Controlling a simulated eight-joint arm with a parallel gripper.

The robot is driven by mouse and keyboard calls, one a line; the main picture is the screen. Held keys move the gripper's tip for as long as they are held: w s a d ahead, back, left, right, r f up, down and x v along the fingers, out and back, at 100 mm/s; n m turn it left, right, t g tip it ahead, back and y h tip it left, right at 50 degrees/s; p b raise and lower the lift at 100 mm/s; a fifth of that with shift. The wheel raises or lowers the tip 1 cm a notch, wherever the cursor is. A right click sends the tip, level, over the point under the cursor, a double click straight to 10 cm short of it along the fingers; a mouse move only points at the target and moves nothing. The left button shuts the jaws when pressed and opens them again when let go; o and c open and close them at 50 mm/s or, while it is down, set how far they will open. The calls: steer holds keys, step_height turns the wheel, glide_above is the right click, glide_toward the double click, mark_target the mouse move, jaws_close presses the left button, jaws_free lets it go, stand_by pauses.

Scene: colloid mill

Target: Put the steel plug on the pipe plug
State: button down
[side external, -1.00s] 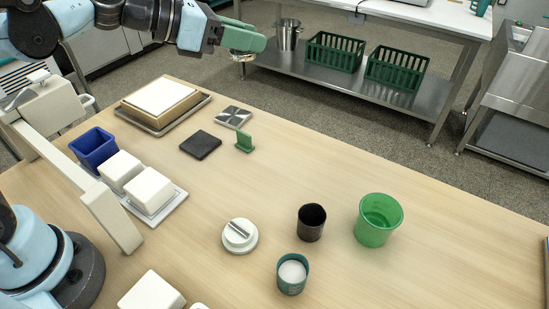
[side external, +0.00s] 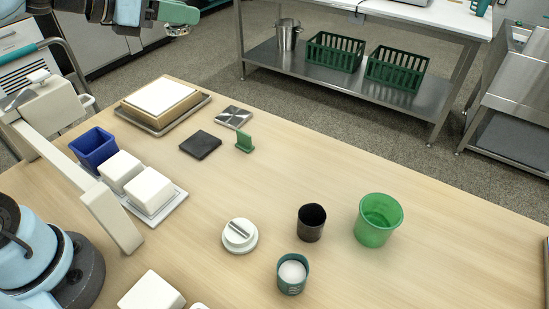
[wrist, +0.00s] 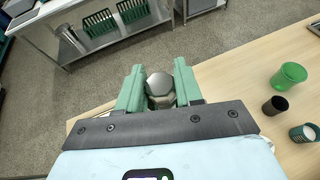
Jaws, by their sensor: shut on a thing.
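My gripper (wrist: 160,92) is shut on the steel plug (wrist: 159,84), a grey metal piece with a many-sided top, between its green fingers in the wrist view. In the side view my gripper (side external: 177,14) is at the top edge, with the plug (side external: 178,30) hanging below the fingers, high up and beyond the table's far edge. I cannot pick out the pipe plug for certain. A round white piece with a raised bar (side external: 239,235) lies on the table's near middle, well away from my gripper.
The wooden table (side external: 300,170) holds a black cup (side external: 311,223), a green cup (side external: 378,220), a teal cup (side external: 291,275), a blue bin (side external: 93,147), white blocks (side external: 151,190), a black pad (side external: 200,145) and a green stand (side external: 244,142).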

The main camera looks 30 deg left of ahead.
steer(key=d+f+m+g+h, duration=0.2)
steer(key=d+f+m+h, duration=0.2)
steer(key=d, duration=0.9)
steer(key=d+f+m+g+h, duration=0.3)
steer(key=d, duration=1.1)
steer(key=s+d+f+m+g+h, duration=0.1)
steer(key=s+d+f+m+g, duration=0.4)
steer(key=s+d, duration=0.6)
steer(key=s+d+f+m+g+h, duration=0.25)
steer(key=s+d+f, duration=0.35)
steer(key=s+d, duration=0.45)
glide_above(393, 307)
steer(key=shift+y, duration=0.45)
step_height(393, 307, down, 7)
steer(key=shift+f, duration=2.05)
steer(key=shift+f, duration=0.15)
steer(key=c, duration=0.7)
jaws_free()
steer(key=shift+c, duration=0.2)
